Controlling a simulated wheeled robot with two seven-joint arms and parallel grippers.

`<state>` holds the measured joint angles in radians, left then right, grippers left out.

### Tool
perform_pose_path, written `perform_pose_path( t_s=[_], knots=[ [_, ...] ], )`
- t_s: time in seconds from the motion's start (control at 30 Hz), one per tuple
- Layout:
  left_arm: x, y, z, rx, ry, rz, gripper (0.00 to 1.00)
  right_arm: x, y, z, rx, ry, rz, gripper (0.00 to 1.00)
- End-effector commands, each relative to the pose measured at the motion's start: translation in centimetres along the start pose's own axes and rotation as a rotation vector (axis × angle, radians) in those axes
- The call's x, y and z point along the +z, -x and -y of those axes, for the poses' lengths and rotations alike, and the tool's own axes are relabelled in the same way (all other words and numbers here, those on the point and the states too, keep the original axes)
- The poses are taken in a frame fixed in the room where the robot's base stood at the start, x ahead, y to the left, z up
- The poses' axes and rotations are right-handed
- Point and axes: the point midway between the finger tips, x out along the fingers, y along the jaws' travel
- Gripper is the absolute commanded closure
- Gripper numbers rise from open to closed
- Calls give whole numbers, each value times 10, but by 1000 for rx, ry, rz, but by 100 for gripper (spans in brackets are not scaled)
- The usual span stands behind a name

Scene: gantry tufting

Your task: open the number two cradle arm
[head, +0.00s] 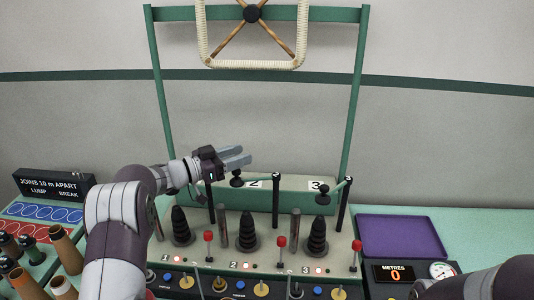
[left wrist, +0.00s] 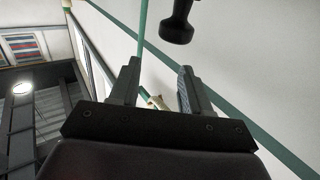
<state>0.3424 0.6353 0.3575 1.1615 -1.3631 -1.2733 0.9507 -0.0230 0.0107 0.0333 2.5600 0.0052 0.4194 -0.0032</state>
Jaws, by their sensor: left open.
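The number two cradle arm (head: 256,181) is a green bar on top of a black post (head: 276,205). It reaches left from the post, across the front of the panel marked 2, and ends in a black knob (head: 237,181). My left gripper (head: 245,156) is open and empty, just above the knob in the head view and apart from it. In the left wrist view a black knob (left wrist: 178,27) hangs beyond the open fingers (left wrist: 158,82), not between them. Only a dark wrist part of my right arm shows at lower right; its fingers cannot be made out.
The number three cradle arm (head: 336,188) stands to the right on its own post. Black stepped cones (head: 247,231) and red-topped levers (head: 281,244) line the bench below. A purple tray (head: 403,238) lies at right. A green gantry frame (head: 356,100) rises behind.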

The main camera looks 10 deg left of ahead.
Motion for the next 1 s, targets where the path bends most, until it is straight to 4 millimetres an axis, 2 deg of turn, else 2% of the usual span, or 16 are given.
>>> perform_pose_path(
  t_s=[0.03, 0.1, 0.33, 0.5, 0.8, 0.87, 0.93, 0.97, 1.0],
  knots=[
    [-3, -10, -15, 10, 1, 1, 53, 1, -8, 0, 0, 0, 0, 57],
    [-15, -22, -32, 10, 1, 1, 53, 2, -12, 0, 0, 0, 0, 57],
    [-49, -54, -75, 8, 2, 1, 53, 3, -22, 0, 0, 0, 0, 57],
    [-60, -64, -89, 5, 3, 3, 53, 3, -23, 0, 0, 0, 0, 57],
    [-63, -66, -92, 5, 5, 3, 53, 3, -23, 0, 0, 0, 0, 57],
    [-64, -68, -94, 10, 4, 3, 72, 3, -22, 0, 0, 0, 0, 57],
    [-68, -81, -109, 45, 9, 5, 95, 2, -14, 0, 0, 0, 0, 57],
    [-69, -91, -121, 73, 15, 10, 100, 1, -10, 0, 0, 0, 0, 57],
    [-68, -109, -142, 122, 29, 20, 100, 0, -1, 0, 0, 0, 0, 57]
  ],
)
